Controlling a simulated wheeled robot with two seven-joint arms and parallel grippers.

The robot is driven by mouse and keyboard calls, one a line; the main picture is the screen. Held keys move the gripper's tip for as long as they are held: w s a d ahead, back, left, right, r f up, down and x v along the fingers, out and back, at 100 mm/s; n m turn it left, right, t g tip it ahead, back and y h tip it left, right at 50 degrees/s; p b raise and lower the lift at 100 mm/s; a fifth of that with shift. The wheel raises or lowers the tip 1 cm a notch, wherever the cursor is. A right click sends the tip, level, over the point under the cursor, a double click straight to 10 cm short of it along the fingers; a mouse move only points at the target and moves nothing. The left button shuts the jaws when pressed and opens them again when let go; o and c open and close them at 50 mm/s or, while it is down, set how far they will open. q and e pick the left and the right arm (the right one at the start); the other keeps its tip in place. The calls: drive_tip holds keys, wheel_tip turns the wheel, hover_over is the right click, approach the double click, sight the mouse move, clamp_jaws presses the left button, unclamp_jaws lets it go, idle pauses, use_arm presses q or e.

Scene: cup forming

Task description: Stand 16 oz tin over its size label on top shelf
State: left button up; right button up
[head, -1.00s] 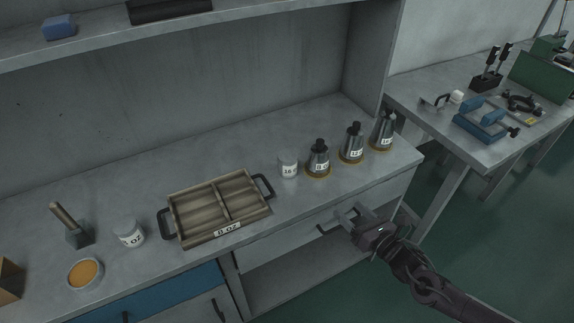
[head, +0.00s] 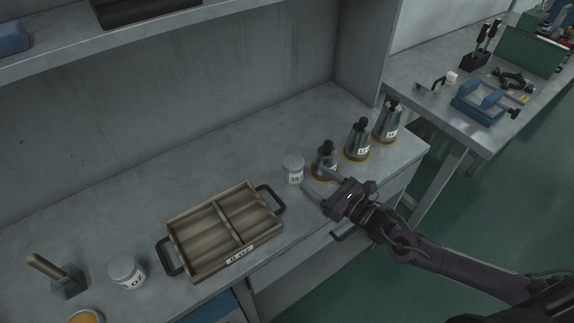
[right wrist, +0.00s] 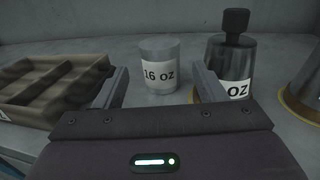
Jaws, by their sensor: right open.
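The 16 oz tin (head: 293,168) is a small pale cylinder with a white label, upright on the bench between the tray and the cone-shaped tools. It also shows in the right wrist view (right wrist: 159,62), with "16 oz" facing the camera. My right gripper (head: 315,182) is open, just in front of the tin. In the right wrist view the tin stands between the lines of the two fingers, beyond their tips. The top shelf (head: 225,28) crosses the upper left; no size label shows on it. My left gripper is not in view.
A wooden two-part tray (head: 208,262) with black handles is left of the tin. Several metal cones stand right of it, the nearest (head: 325,158) close to my right finger. An 8 oz tin (head: 125,272) is farther left. A blue block (head: 12,38) lies on the shelf.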

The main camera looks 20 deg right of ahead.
sight(302, 169)
drive_tip(key=p+x, duration=0.1)
drive_tip(key=x, duration=0.5)
drive_tip(key=shift+w+a+r, duration=0.1)
drive_tip(key=shift+w+r, duration=0.05)
drive_tip(key=shift+w+a, duration=0.3)
drive_tip(key=shift+w, duration=0.1)
drive_tip(key=c, duration=0.9)
